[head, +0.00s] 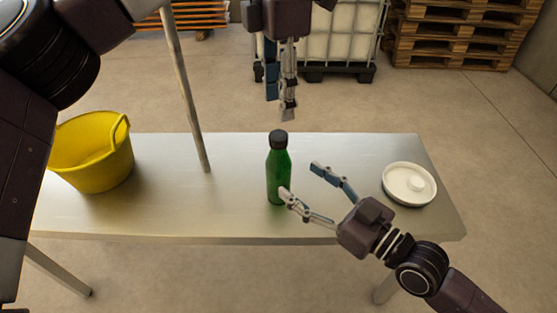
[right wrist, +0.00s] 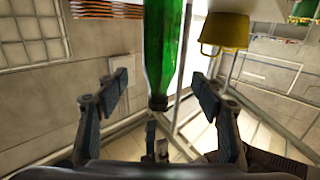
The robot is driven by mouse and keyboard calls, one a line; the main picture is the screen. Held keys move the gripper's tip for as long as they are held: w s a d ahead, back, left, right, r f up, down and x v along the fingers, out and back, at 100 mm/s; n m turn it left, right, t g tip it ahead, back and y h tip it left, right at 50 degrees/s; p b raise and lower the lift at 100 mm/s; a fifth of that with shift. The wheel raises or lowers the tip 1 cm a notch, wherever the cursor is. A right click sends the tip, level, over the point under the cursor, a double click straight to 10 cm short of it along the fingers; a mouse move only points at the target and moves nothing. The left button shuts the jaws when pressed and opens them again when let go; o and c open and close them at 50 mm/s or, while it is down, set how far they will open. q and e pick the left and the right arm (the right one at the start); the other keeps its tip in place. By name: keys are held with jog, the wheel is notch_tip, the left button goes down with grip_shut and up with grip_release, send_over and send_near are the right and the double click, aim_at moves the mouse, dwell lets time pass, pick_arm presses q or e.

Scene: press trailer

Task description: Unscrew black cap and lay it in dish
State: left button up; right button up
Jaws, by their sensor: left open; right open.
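A green bottle (head: 278,178) with a black cap (head: 278,139) stands upright on the metal table. In the right wrist view the bottle (right wrist: 163,45) appears upside down, its cap (right wrist: 158,103) on it, lined up between my right fingers. My right gripper (head: 300,180) is open at the bottle's right; one fingertip overlaps the bottle's lower right edge, and I cannot tell whether it touches. My left gripper (head: 288,112) is above the cap, pointing down, apart from it; its fingers overlap in this view. A round white dish (head: 394,196) lies at the table's right, with a small white round piece in its middle.
A yellow bucket (head: 92,155) stands at the table's left end. A thin metal pole (head: 184,88) rises between bucket and bottle. The table (head: 170,215) is bare around the bottle. Pallets (head: 450,40) and a caged white tank (head: 340,40) are behind on the floor.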

aim_at(288, 171)
jog(key=shift+w+a, duration=0.3)
jog(key=shift+w, duration=0.25)
jog(key=shift+x, duration=3.3)
jog(key=shift+s+a, duration=0.1)
jog(key=shift+s, duration=0.05)
jog(key=shift+c, duration=0.2)
grip_shut()
